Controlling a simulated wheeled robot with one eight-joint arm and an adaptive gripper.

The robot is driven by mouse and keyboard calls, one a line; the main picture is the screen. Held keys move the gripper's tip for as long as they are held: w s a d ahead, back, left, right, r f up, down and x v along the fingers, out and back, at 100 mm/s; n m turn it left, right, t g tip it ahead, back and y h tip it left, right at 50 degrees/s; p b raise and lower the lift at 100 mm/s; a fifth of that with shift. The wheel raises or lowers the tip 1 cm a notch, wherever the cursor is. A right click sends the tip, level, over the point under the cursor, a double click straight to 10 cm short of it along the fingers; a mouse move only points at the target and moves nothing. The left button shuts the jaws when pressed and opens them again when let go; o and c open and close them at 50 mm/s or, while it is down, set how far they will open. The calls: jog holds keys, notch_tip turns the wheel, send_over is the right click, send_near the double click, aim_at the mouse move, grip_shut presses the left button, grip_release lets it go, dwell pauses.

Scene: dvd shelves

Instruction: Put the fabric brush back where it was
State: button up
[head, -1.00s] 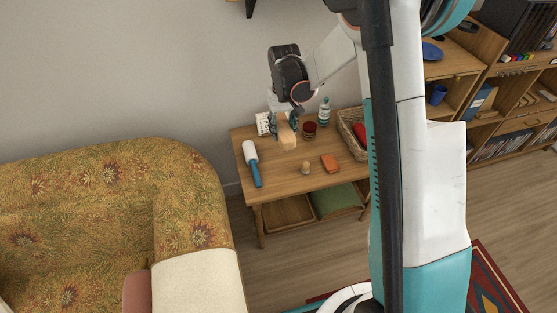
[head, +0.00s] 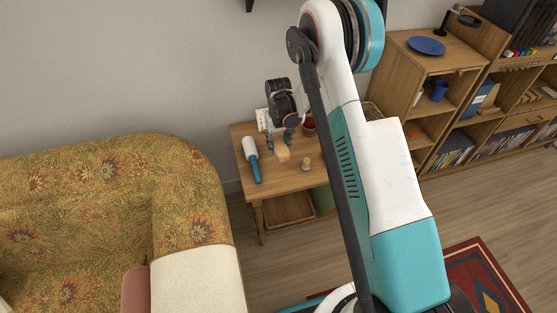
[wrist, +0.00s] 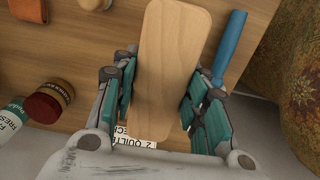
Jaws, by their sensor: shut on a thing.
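The fabric brush shows as a pale wooden block with rounded corners (wrist: 168,65), and also in the head view (head: 282,153). My gripper (head: 281,143) is shut on it, with the teal fingers on both sides of the block in the wrist view (wrist: 160,95). The brush is low over the wooden side table (head: 285,181), between the blue-handled lint roller (head: 252,158) and a small wooden piece (head: 306,164). I cannot tell whether it touches the tabletop. Its bristles are not visible.
A card with print (wrist: 136,146) lies partly under the gripper. A red-lidded jar (wrist: 50,99), a bottle (wrist: 13,117) and an orange-brown item (wrist: 28,9) are on the other side. A patterned sofa (head: 110,190) stands left. My arm hides the table's right part.

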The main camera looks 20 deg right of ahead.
jog(key=shift+f+b, duration=1.15)
jog(key=shift+f, duration=2.6)
jog(key=shift+f, duration=0.1)
jog(key=o, duration=1)
